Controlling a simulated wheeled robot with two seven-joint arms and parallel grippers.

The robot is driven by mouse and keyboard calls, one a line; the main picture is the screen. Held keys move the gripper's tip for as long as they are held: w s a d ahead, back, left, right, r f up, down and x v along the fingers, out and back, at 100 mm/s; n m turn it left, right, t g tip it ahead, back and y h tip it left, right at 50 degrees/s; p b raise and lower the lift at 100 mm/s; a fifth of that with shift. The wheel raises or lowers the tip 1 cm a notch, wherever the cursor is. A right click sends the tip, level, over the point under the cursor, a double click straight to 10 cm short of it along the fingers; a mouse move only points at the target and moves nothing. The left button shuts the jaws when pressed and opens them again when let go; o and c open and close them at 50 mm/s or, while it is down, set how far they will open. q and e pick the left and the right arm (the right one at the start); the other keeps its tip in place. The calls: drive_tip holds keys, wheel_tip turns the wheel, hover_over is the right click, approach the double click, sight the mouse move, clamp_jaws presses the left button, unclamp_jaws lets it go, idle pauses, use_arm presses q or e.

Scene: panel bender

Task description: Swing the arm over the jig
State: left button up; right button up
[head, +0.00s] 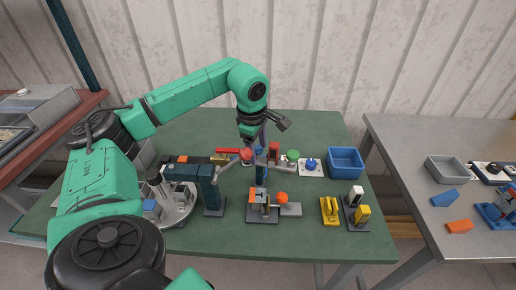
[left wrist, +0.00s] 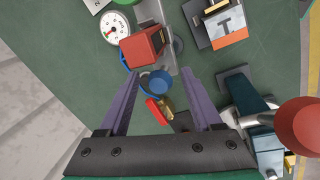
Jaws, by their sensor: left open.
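My left gripper (head: 262,138) is open and empty, pointing down above the back middle of the green table. In the left wrist view its two purple fingers (left wrist: 163,76) stand apart, with a round blue part below between them. A dark blue post (head: 210,188) carries a swing arm (head: 182,170) that reaches left over a round grey fixture. A red ball knob (head: 246,155) on a grey rod appears joined to the post; it looms at the right of the left wrist view (left wrist: 302,118). The jig (head: 262,212), holding an orange and grey piece (left wrist: 228,36), stands right of the post. My right gripper is out of view.
A blue bin (head: 345,162), a blue knob on a white plate (head: 311,166) and a green button (head: 292,155) stand at the back right. Yellow parts (head: 330,211) stand at the front right. A gauge (left wrist: 114,28) and red block (left wrist: 142,46) lie near my fingers.

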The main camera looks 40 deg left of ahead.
use_arm(q)
drive_tip(key=shift+f, duration=0.3)
clamp_jaws()
idle(1.2)
